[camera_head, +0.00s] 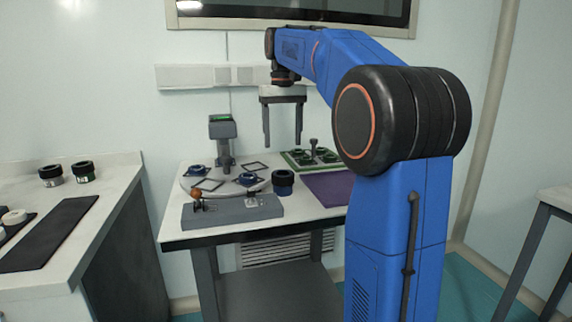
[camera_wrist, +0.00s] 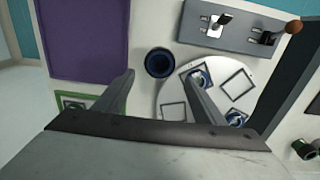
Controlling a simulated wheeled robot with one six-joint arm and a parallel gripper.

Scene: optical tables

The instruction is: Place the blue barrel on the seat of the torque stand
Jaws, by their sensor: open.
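The blue barrel (camera_head: 283,183), a short dark cylinder with a blue rim, stands upright on the middle table. In the wrist view it (camera_wrist: 159,62) shows from above with its dark round opening. My gripper (camera_head: 282,144) is open and empty, pointing down well above the table. In the wrist view its fingers (camera_wrist: 160,76) are spread, with the barrel just beyond their tips. A grey block (camera_head: 232,210) with two lever clamps, one with an orange-brown ball, lies at the front edge. A grey post with a green-lit head (camera_head: 222,130) stands behind. I cannot tell which is the torque stand.
A round white plate (camera_wrist: 178,84) carries square frames and blue-ringed parts beside the barrel. A purple mat (camera_head: 328,188) lies to the right, a green tray (camera_head: 300,163) behind it. A left bench (camera_head: 118,168) holds two dark ringed cylinders and a black mat.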

